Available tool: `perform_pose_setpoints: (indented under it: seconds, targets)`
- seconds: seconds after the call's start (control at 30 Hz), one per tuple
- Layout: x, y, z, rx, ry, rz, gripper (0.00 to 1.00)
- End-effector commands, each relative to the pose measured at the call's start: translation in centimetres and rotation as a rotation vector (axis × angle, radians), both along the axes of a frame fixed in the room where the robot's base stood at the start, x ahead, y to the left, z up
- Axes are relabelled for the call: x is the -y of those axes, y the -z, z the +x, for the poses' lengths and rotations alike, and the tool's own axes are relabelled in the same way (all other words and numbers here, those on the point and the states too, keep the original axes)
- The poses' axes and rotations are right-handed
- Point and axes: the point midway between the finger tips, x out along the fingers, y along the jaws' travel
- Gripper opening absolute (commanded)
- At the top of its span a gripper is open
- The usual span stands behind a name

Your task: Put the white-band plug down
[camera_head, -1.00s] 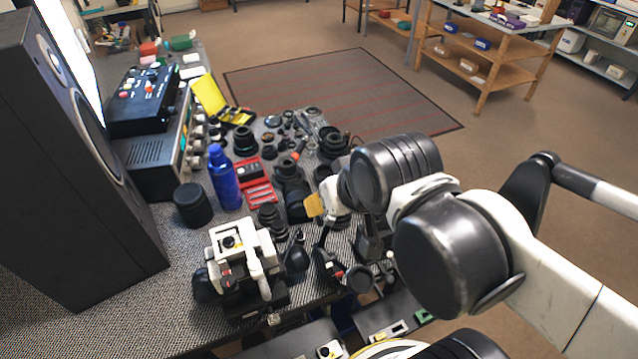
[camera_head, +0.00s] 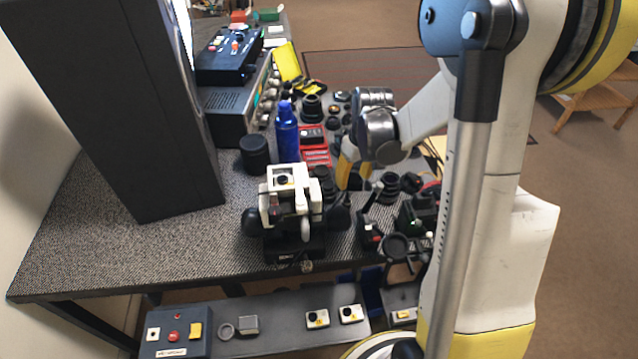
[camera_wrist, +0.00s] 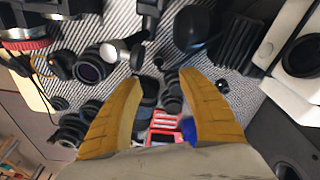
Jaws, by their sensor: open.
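My gripper (camera_head: 347,168) is over the crowded right half of the bench, with its yellow fingers pointing down. In the wrist view my gripper (camera_wrist: 160,82) has its two fingers wide apart, and nothing is held between them. Small dark cylinders (camera_wrist: 172,92) show in the gap, beyond the fingertips. I cannot make out a white band on any of them, so I cannot tell which is the white-band plug. A dark lens piece with a pale cylinder (camera_wrist: 112,52) lies left of the fingers.
A white-and-black device (camera_head: 283,205) stands at the bench's front edge. A blue bottle (camera_head: 287,135), a black cylinder (camera_head: 254,153) and a red tray (camera_head: 316,155) are behind it. A tall black speaker (camera_head: 120,105) is at left. The bench (camera_head: 120,235) is bare at front left.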

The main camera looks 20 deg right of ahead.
Motion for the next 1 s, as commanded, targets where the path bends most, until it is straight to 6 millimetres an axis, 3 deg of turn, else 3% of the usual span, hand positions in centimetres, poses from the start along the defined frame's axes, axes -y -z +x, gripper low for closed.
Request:
perform_pose_setpoints:
  seconds: [0.13, 0.5, 0.67, 1.0]
  targets:
    - [1.0, 2.2, 0.3, -0.025, -0.006, 0.008, 0.48]
    - [1.0, 7.5, 0.9, -0.027, -0.008, 0.009, 0.48]
    - [1.0, 8.6, 1.2, -0.027, -0.007, 0.008, 0.48]
    - [1.2, 13.1, 2.2, -0.027, -0.007, 0.008, 0.48]
